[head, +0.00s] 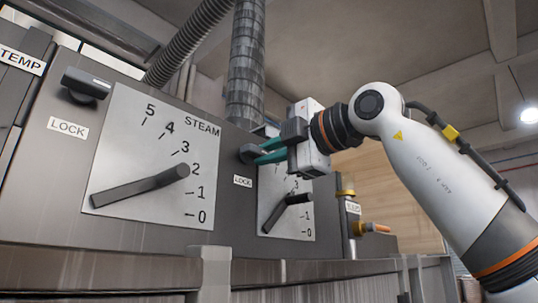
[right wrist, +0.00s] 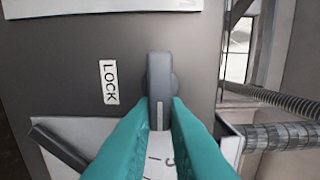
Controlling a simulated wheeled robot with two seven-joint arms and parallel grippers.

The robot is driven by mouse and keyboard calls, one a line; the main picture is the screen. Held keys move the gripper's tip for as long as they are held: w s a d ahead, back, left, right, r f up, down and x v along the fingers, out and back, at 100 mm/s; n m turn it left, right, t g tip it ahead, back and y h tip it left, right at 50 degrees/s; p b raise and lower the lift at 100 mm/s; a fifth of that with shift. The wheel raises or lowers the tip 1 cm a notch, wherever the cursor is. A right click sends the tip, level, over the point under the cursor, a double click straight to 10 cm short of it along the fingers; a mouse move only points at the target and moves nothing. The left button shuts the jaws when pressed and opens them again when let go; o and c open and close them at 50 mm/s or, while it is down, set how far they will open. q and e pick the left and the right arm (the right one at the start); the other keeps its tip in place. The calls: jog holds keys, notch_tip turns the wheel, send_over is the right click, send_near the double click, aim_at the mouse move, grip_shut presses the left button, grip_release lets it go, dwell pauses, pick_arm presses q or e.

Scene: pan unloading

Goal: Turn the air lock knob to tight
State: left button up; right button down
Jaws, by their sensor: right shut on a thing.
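A dark grey lock knob (head: 249,153) sits on the metal panel above the right-hand dial, over a LOCK label (head: 242,181). My right gripper (head: 266,152), with teal fingers, is shut on this knob from the front. In the right wrist view, the knob (right wrist: 158,72) stands between the two fingertips (right wrist: 160,112), its bar in line with the fingers. A pale mark shows near its lower end. The LOCK label (right wrist: 109,82) is left of it there. The fingers hide part of the knob in the head view. My left gripper is not in view.
A second lock knob (head: 87,83) is above the STEAM dial (head: 120,135) on the left. The right-hand dial (head: 292,222) is partly behind my gripper. Pipes (head: 246,65) rise behind the panel. A rail (head: 120,272) runs along the front below.

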dwell(0.4)
jog(key=c, duration=1.4)
grip_release()
jog(key=shift+d, duration=0.1)
jog(key=shift+c, duration=0.2)
jog(key=b+v, duration=0.4)
jog(key=v, duration=0.8)
